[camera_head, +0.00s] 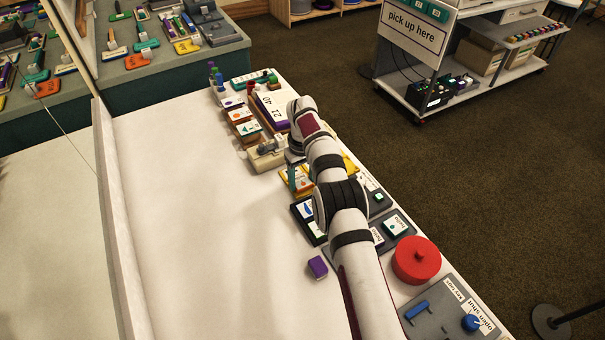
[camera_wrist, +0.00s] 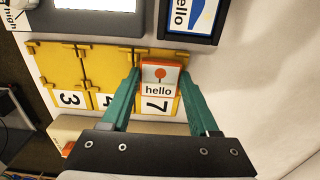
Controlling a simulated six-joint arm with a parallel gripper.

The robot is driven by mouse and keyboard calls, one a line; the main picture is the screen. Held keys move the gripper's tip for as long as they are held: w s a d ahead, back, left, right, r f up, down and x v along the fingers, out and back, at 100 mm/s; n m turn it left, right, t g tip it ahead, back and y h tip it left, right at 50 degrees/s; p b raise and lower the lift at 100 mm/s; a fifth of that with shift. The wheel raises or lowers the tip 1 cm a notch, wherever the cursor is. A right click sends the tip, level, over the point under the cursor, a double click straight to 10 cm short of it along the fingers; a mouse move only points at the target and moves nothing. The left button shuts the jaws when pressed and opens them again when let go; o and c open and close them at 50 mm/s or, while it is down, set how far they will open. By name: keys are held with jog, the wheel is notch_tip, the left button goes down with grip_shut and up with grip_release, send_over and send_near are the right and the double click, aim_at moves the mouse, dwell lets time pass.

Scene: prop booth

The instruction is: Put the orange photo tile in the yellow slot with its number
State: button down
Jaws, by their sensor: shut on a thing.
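The orange photo tile (camera_wrist: 160,72) has an orange frame, a white face with an orange round shape, and the label "hello". My gripper (camera_wrist: 161,80) has teal fingers, one on each side of the tile, and is shut on it. The tile is over the right-hand slot of the yellow slot rack (camera_wrist: 60,64), above the number 7. I cannot tell whether it is seated or just above the slot. The slots to its left, numbered 3 and one partly hidden that looks like 4, look empty. In the head view the yellow rack (camera_head: 291,190) is partly hidden behind my arm.
A dark-framed "hello" panel (camera_wrist: 193,16) and a grey unit with a white screen stand beside the rack. A beige block (camera_wrist: 66,128) lies on the number side. The white counter's left is clear.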

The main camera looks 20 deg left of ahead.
dwell(0.3)
jog(key=shift+c, duration=0.3)
grip_release()
notch_tip(320, 180, up, 12)
dwell(0.4)
